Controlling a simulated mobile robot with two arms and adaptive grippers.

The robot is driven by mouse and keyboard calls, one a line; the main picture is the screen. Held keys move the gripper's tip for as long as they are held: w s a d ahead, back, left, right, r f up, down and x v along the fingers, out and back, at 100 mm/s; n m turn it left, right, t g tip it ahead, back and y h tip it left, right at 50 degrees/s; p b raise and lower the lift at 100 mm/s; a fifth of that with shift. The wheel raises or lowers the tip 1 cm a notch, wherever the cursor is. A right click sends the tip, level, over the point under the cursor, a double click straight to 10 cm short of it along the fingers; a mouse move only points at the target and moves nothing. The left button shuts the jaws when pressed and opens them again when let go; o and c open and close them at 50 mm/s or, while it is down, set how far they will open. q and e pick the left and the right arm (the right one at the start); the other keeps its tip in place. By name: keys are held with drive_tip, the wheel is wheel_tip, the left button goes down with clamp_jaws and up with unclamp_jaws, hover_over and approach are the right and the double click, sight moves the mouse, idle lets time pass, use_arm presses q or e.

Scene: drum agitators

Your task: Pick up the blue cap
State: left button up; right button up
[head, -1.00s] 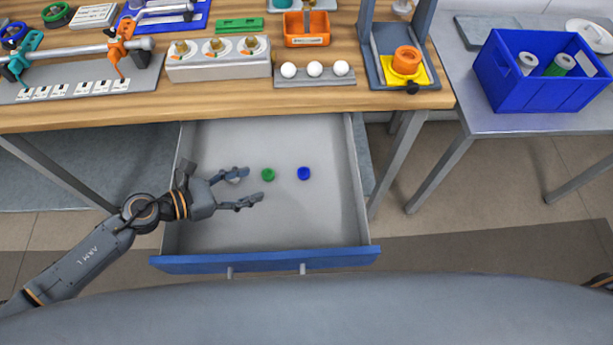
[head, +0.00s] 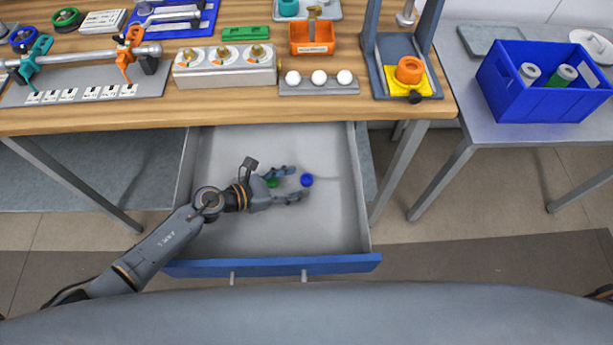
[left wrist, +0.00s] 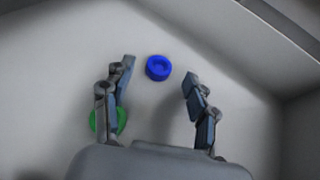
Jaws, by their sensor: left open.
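The blue cap (head: 306,180) lies on the floor of the open drawer (head: 330,225), right of its middle. In the left wrist view the blue cap (left wrist: 158,68) is just beyond the fingertips, between their lines. My left gripper (head: 297,183) is open and empty, reaching in from the left with its fingertips close to the cap. The left gripper's fingers (left wrist: 158,75) also show spread apart in the left wrist view. A green cap (head: 272,183) lies partly hidden behind the left gripper, and partly under the left finger in the left wrist view (left wrist: 121,120). My right gripper does not show.
The drawer's blue front (head: 275,265) and grey side walls surround the caps. The wooden workbench (head: 225,116) above carries dials, white balls (head: 318,77) and an orange tray (head: 311,38). A blue crate (head: 540,95) stands on a side table. The drawer's right part is clear.

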sight(307, 180)
use_arm(q)
drive_tip(key=shift+x, duration=1.2)
drive_tip(key=shift+a, duration=0.1)
drive_tip(key=c, duration=0.9)
drive_tip(key=shift+r, duration=0.1)
